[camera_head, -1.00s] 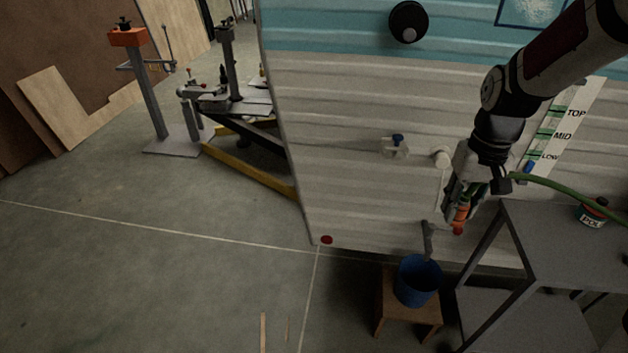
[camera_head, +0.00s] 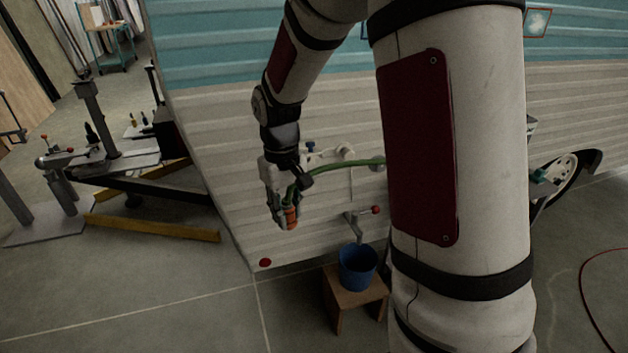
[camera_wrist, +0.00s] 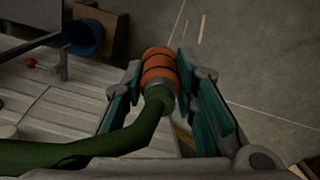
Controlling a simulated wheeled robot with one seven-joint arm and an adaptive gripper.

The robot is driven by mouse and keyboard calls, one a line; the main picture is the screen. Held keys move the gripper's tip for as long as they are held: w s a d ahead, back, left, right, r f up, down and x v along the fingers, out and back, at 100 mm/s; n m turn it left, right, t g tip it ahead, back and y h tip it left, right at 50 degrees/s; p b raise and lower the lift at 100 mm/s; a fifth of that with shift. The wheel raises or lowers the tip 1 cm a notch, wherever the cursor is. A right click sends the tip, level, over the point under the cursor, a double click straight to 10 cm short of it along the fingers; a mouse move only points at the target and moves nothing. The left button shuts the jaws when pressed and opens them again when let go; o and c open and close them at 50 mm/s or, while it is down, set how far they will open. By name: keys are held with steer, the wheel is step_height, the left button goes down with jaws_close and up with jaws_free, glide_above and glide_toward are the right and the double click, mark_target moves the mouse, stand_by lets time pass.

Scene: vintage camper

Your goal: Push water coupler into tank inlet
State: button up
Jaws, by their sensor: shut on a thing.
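My gripper (camera_head: 286,216) is shut on the orange water coupler (camera_head: 291,217), which hangs in front of the camper's ribbed wall. In the wrist view the coupler (camera_wrist: 159,68) sits between the two teal-padded fingers, with a green hose (camera_wrist: 120,138) attached to its near end. The hose (camera_head: 345,164) trails to the right in the head view. A white fitting (camera_head: 346,152) with a pipe below it is on the wall right of my gripper, and a small blue-topped part (camera_head: 310,147) is just behind my gripper. I cannot tell which part is the tank inlet. The coupler is apart from the white fitting.
A blue bucket (camera_head: 358,268) stands on a wooden stool (camera_head: 343,297) under a drain pipe with a red-knobbed valve (camera_head: 375,210). A yellow-legged stand (camera_head: 150,228) is at the left. My large arm link hides much of the wall's right side. Floor at front left is clear.

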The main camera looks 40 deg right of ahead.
steer(key=w+d+f+n+t+h+b, duration=0.3)
steer(key=w+d+f+n+t+b, duration=0.15)
steer(key=w+n, duration=0.2)
steer(key=w+d+f+n+t+h+b, duration=0.35)
steer(key=w+d+f+n, duration=0.25)
steer(key=w, duration=0.2)
steer(key=w+d+r+n+t+y+b, duration=0.1)
steer(key=d+r+n+t+y+b, duration=0.1)
steer(key=d+n+t+b, duration=0.2)
steer(key=shift+d+r+t+b, duration=0.25)
steer(key=shift+d+t+b, duration=1.75)
steer(key=shift+t, duration=0.7)
steer(key=shift+d, duration=0.1)
steer(key=shift+p+x, duration=1)
steer(key=shift+x, duration=1.9)
steer(key=shift+b, duration=1.65)
